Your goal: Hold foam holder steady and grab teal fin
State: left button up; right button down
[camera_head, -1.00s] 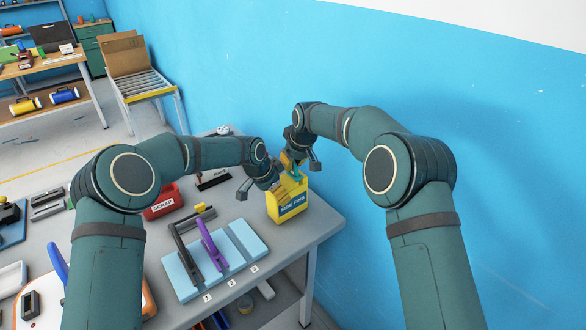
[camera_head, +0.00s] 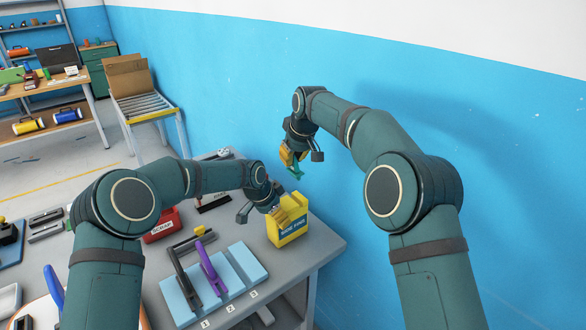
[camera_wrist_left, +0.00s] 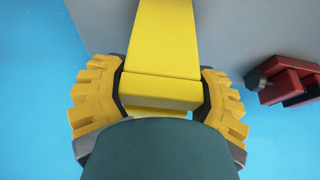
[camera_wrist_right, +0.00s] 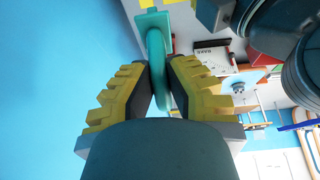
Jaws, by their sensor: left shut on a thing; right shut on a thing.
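The yellow foam holder (camera_head: 290,231), labelled for side fins, stands upright at the far right corner of the grey table. My left gripper (camera_head: 281,206) is shut on its upper edge. In the left wrist view the yellow holder (camera_wrist_left: 163,60) sits between both fingers. My right gripper (camera_head: 291,164) is in the air above and behind the holder, close to the blue wall. It is shut on the teal fin (camera_head: 296,172), which hangs clear of the holder. In the right wrist view the teal fin (camera_wrist_right: 156,60) is pinched between the fingertips.
The blue wall (camera_head: 400,110) is close behind my right arm.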

jog(key=shift+r, duration=0.2)
pick_arm(q)
jog(key=o, duration=1.3)
jog(key=shift+c, duration=0.2)
